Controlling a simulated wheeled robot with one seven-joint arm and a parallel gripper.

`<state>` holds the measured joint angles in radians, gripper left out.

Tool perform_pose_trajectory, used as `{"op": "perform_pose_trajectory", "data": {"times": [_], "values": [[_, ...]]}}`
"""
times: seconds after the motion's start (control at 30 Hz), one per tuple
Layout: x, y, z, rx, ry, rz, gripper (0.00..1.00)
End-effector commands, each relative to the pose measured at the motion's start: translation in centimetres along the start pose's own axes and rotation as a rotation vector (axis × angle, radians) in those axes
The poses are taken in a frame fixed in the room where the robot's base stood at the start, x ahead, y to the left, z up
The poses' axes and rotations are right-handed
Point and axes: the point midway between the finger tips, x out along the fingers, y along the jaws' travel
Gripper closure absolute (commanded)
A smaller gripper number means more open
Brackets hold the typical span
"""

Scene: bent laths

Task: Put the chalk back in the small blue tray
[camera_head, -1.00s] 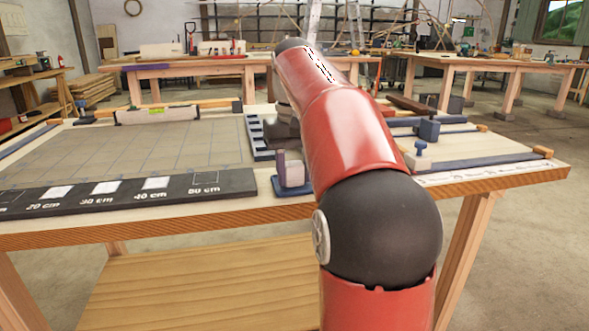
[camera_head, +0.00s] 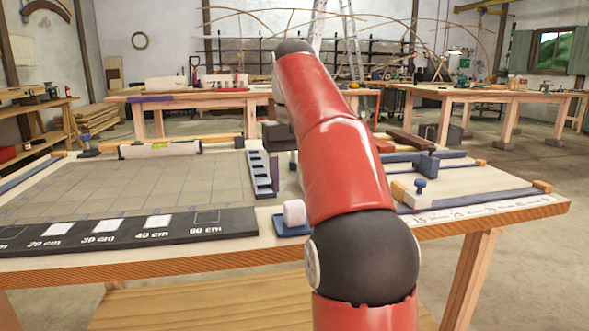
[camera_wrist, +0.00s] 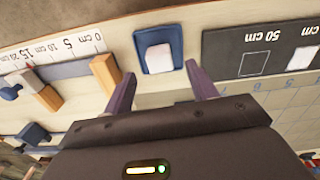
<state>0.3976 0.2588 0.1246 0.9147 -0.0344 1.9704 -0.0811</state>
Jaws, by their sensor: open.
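The small blue tray (camera_head: 283,230) sits near the front edge of the bench, just right of the black scale board. A white piece of chalk (camera_head: 294,212) rests in it; in the wrist view the chalk (camera_wrist: 159,58) lies within the tray (camera_wrist: 146,37). My gripper (camera_wrist: 160,70) is open, its two purple fingers apart with nothing between them. The fingertips point toward the tray and appear clear of the chalk. In the head view my red arm hides most of the gripper.
The black scale board (camera_head: 130,232) with white squares lies left of the tray. A blue slotted rack (camera_head: 261,175) stands behind it. Right of my arm are wooden blocks, blue clamps (camera_head: 427,165) and a ruled strip. The gridded mat (camera_head: 120,190) is largely clear.

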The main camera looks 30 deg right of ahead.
Motion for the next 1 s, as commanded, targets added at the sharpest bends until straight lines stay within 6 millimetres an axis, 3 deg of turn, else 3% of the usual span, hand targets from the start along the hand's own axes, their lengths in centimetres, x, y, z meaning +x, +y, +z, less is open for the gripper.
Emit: {"op": "perform_pose_trajectory", "data": {"times": [0.37,0.57,0.77,1.0], "values": [[-0.8,-0.6,0.6,-0.008,0.013,0.005,0.42],[0.9,-4.0,4.1,-0.057,0.106,0.028,0.42],[5.7,-7.0,9.8,-0.115,0.239,0.029,0.42],[14.4,-8.7,17.3,-0.172,0.390,-0.006,0.42]]}}
